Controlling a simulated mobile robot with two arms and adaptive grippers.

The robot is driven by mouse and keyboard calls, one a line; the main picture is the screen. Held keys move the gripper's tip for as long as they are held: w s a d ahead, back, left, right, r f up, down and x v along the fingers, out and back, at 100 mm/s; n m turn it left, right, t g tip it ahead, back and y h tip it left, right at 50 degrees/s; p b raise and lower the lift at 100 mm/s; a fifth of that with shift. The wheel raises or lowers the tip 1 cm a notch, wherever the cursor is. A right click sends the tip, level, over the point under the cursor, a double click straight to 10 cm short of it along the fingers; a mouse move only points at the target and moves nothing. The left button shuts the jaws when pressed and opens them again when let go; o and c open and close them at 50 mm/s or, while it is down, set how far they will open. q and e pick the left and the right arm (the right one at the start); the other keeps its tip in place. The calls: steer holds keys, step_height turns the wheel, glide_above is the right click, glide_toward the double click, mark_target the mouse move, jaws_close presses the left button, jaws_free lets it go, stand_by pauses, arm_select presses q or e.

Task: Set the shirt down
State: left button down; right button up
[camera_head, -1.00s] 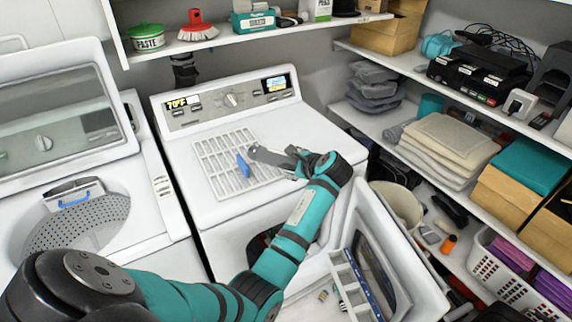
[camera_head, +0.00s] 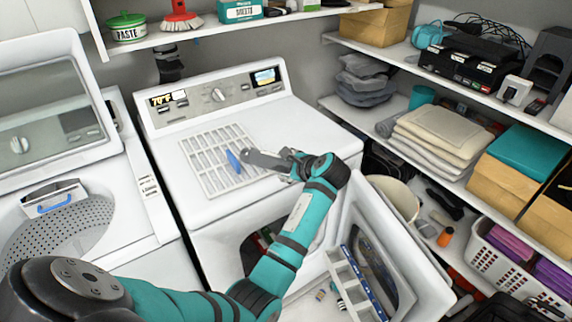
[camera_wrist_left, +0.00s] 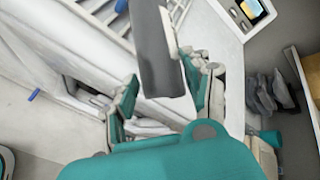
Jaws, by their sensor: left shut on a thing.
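My left gripper (camera_head: 296,164) is over the top of the white dryer (camera_head: 310,120), near the right side of a white slatted rack (camera_head: 205,165). It is shut on a flat, dark grey thing (camera_head: 262,159) that points left over the rack. In the left wrist view this grey thing (camera_wrist_left: 158,50) has a paler right edge and sits between my fingers (camera_wrist_left: 160,100). I cannot tell from its shape whether it is the shirt, or whether it touches the rack. A thin blue piece (camera_head: 233,161) stands at its left end. My right gripper does not show.
A washer (camera_head: 130,235) with its lid up stands left. The dryer's door (camera_head: 400,250) hangs open at the front. Right shelves hold folded grey cloths (camera_head: 363,80), beige towels (camera_head: 440,135) and a white basket (camera_head: 492,262). The dryer top's right part is clear.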

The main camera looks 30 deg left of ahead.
arm_select(q)
steer(key=shift+a+f, duration=0.1)
steer(key=shift+f, duration=0.1)
steer(key=c, duration=0.7)
jaws_free()
steer(key=shift+w+a+f, duration=0.15)
steer(key=shift+f, duration=0.05)
steer(key=shift+o, duration=0.7)
steer(key=shift+r, duration=0.1)
